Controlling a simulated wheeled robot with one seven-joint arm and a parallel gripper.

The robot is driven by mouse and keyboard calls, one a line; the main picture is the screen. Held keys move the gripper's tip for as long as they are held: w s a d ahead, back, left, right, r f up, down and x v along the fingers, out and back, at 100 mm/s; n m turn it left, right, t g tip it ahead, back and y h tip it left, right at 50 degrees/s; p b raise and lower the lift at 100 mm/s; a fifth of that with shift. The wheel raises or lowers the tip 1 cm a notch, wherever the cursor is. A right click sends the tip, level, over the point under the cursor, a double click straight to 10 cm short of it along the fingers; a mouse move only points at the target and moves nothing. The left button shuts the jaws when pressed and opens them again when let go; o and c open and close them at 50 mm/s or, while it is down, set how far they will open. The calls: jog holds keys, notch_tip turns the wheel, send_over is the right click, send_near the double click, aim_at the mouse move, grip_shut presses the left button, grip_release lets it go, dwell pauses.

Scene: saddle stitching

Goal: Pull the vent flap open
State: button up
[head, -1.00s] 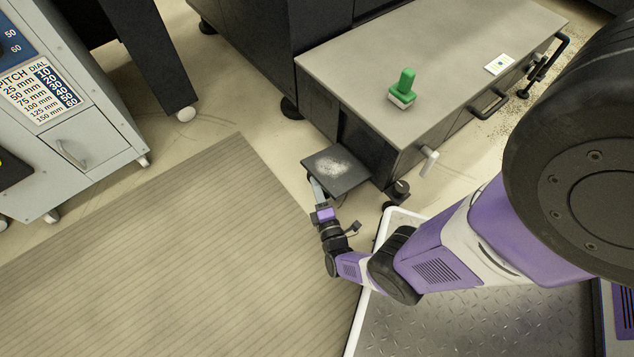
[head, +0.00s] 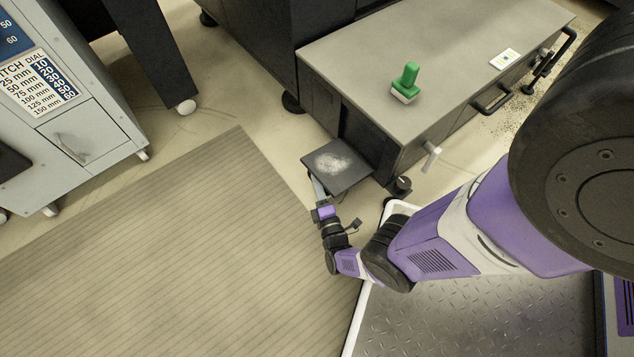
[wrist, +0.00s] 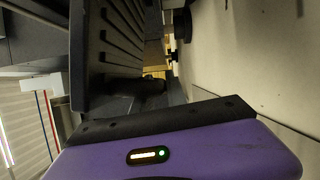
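The vent flap (head: 352,179) appears to be the dark square panel sticking out from the left end of the grey-topped cabinet, below its top. A patch of pale dust lies on its upper face. A dark opening shows in the cabinet end behind it. My gripper (head: 316,186) is at the flap's near left edge, touching or very close. In the wrist view a dark ribbed panel (wrist: 121,40), probably the flap's louvred face, stands just beyond my purple gripper body. The fingertips are not clear in either view, so I cannot tell whether they are closed on the flap.
The cabinet (head: 440,50) carries a green-handled block (head: 407,82) and a small card (head: 504,59). A pale lever (head: 431,156) and a black foot (head: 401,187) are right of the flap. A ribbed mat (head: 170,250) covers clear floor at left; a grey cabinet (head: 85,135) stands beyond.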

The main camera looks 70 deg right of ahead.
jog(key=o, duration=0.4)
jog(key=shift+w+d+r, duration=0.2)
jog(key=shift+d+r, duration=0.15)
jog(key=shift+d, duration=0.05)
jog(key=shift+c, duration=0.2)
notch_tip(320, 180, up, 19)
jog(key=p, duration=1.7)
jog(key=shift+s+a+r+p, duration=0.2)
jog(key=shift+s+a+p, duration=0.1)
jog(key=shift+a+p, duration=0.1)
